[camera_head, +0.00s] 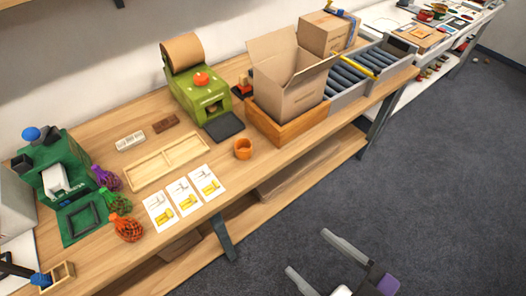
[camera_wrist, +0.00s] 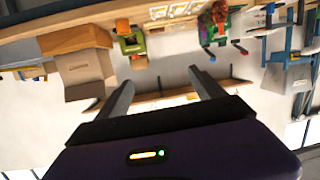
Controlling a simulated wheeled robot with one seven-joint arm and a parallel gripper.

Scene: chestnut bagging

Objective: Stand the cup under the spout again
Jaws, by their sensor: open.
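An orange cup (camera_head: 243,148) stands on the wooden table near its front edge, apart from the green machine (camera_head: 200,95) and to the right of the picture cards. The machine has a brown roll on top, an orange knob and a small opening low on its front. A dark square pad (camera_head: 223,127) lies in front of that opening with nothing on it. My gripper (camera_head: 307,251) is open and empty, out over the floor in front of the table. In the wrist view my gripper (camera_wrist: 160,79) points toward the table, which appears upside down; the cup is hard to make out there.
An open cardboard box (camera_head: 290,88) in a wooden tray stands right of the machine, before a roller conveyor (camera_head: 355,75). A wooden frame (camera_head: 168,163), picture cards (camera_head: 185,195), netted bags (camera_head: 118,202) and a dark green device (camera_head: 60,170) are to the left.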

